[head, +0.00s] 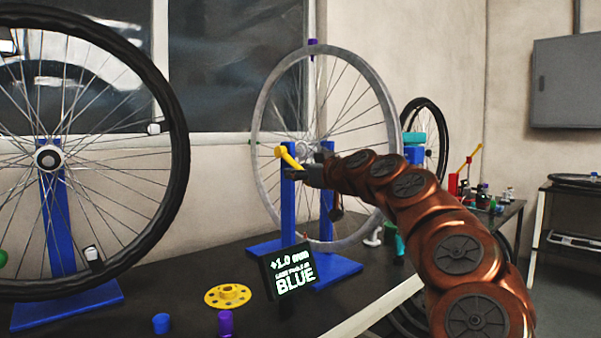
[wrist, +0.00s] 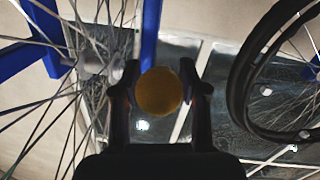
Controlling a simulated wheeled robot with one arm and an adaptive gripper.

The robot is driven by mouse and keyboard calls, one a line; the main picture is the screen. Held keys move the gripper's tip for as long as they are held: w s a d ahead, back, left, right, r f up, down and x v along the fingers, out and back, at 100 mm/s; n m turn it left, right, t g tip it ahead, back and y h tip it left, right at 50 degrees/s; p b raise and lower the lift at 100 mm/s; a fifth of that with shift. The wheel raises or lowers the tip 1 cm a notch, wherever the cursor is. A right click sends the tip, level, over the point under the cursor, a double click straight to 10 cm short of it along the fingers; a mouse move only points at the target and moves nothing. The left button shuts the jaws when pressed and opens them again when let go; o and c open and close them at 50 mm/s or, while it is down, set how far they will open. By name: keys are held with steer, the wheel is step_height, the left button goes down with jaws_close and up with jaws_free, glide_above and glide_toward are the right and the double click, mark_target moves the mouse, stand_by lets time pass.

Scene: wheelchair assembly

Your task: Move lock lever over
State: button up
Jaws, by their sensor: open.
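The yellow lock lever (head: 289,158) sits at the top of a blue upright on the stand that holds a grey-rimmed wheel (head: 262,135). It slants down to the right from its round left end. My gripper (head: 305,173) is right at the lever from the right side. In the wrist view, a round yellow knob (wrist: 159,92) sits between the two open fingers of my gripper (wrist: 160,72). The knob fills most of the gap; whether either finger touches it is hard to tell. The lever's lower end is partly hidden behind my gripper in the head view.
A black-tyred wheel (head: 178,160) stands on a blue stand at the left. A display (head: 288,272) reading BLUE, a yellow disc (head: 228,295), a blue cup (head: 161,323) and a purple part (head: 225,322) are in front on the dark table (head: 190,265).

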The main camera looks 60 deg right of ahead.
steer(key=shift+r, duration=0.1)
steer(key=shift+d+r, duration=0.15)
steer(key=shift+r, duration=4.8)
